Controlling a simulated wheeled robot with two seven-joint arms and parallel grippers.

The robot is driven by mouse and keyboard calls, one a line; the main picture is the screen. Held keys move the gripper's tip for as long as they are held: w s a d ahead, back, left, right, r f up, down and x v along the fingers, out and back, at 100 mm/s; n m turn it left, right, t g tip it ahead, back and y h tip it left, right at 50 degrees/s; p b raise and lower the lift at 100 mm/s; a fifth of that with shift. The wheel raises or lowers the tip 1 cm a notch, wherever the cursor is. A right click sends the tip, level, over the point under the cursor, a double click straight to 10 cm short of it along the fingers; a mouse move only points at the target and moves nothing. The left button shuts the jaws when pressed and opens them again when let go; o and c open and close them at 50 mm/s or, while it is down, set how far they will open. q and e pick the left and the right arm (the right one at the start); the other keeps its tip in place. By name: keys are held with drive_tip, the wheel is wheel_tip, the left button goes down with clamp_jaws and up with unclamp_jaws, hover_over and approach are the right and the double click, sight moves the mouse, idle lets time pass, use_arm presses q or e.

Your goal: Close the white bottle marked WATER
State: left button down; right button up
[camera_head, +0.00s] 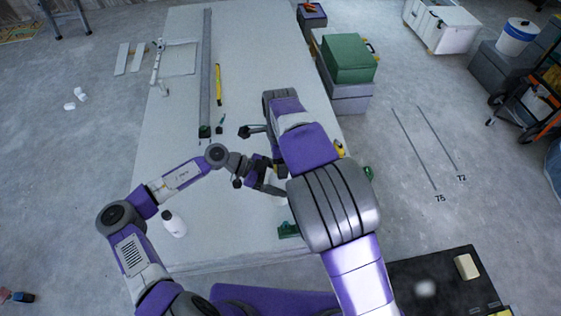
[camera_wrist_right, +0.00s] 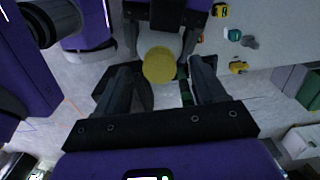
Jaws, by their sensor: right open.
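A white bottle (camera_head: 175,225) stands on the table's near left part; no lettering is legible. In the right wrist view a round yellow cap (camera_wrist_right: 159,65) lies between the spread fingers of my right gripper (camera_wrist_right: 172,88), with space on both sides. Behind the cap is a white bottle body (camera_wrist_right: 163,43), flanked by the dark fingers of my left gripper (camera_wrist_right: 161,38), which appears shut on it. In the head view my left gripper (camera_head: 272,188) is near the table's middle, beside my right arm. That arm hides my right gripper and most of the held bottle there.
The long pale table (camera_head: 180,105) carries a grey bar (camera_head: 206,75), a yellow level (camera_head: 218,85) and a white panel (camera_head: 180,58). Green clamps (camera_head: 289,230) sit by its right edge. A green case (camera_head: 347,58) on grey boxes stands beyond. The table's left side is mostly clear.

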wheel_tip(320, 180, up, 11)
drive_tip(key=shift+f, duration=0.15)
idle(0.5)
